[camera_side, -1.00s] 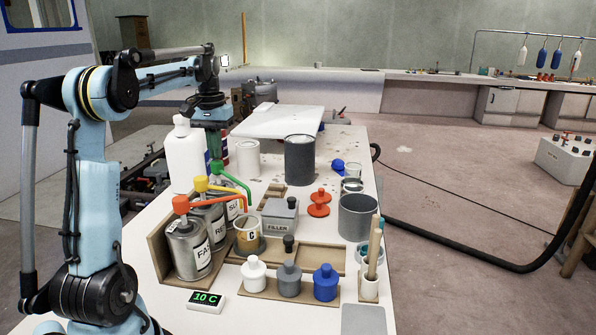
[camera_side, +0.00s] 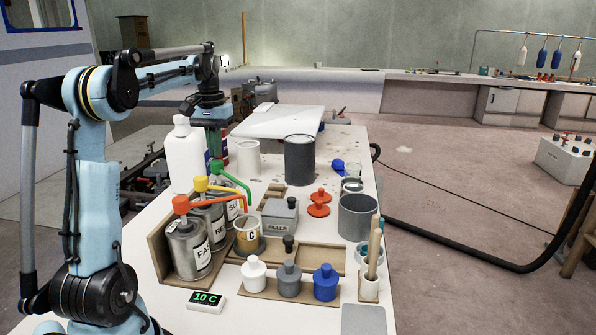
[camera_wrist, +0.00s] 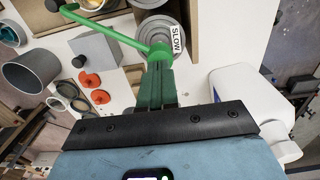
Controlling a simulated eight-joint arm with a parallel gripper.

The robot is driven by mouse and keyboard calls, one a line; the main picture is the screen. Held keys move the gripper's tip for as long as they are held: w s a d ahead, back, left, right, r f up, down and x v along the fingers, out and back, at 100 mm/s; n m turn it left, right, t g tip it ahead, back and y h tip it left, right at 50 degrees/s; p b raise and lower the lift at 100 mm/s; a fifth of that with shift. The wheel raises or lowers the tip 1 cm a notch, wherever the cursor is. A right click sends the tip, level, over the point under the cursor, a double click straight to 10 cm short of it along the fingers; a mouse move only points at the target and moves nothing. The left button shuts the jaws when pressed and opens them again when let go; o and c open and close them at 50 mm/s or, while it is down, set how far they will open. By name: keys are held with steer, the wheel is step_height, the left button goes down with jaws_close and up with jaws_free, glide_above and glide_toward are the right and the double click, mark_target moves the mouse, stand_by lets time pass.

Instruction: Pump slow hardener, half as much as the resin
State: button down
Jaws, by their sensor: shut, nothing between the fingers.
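The slow hardener can, labelled SLOW (camera_wrist: 160,30), shows in the wrist view with its green pump head (camera_wrist: 160,50) and long green spout (camera_wrist: 108,30). In the side view the green pump head (camera_side: 216,166) is behind the yellow-headed resin can (camera_side: 208,218) and the red-headed FAST can (camera_side: 188,248). A cup marked C (camera_side: 247,236) stands in front of the cans, by the spout ends; its contents are hidden. My gripper (camera_wrist: 158,66) has its green fingers shut and empty, at the green pump head. Whether they touch it I cannot tell.
A large white bottle (camera_side: 184,160) stands close beside my gripper. A grey FILLER box (camera_side: 281,218), orange lids (camera_side: 319,202), a grey pot (camera_side: 356,217) and small capped bottles (camera_side: 289,277) crowd the table. A display (camera_side: 206,300) reads 10 C.

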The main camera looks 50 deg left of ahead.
mark_target(217, 162)
steer(key=shift+f, duration=1.85)
steer(key=shift+r, duration=2.05)
steer(key=shift+r, duration=1.5)
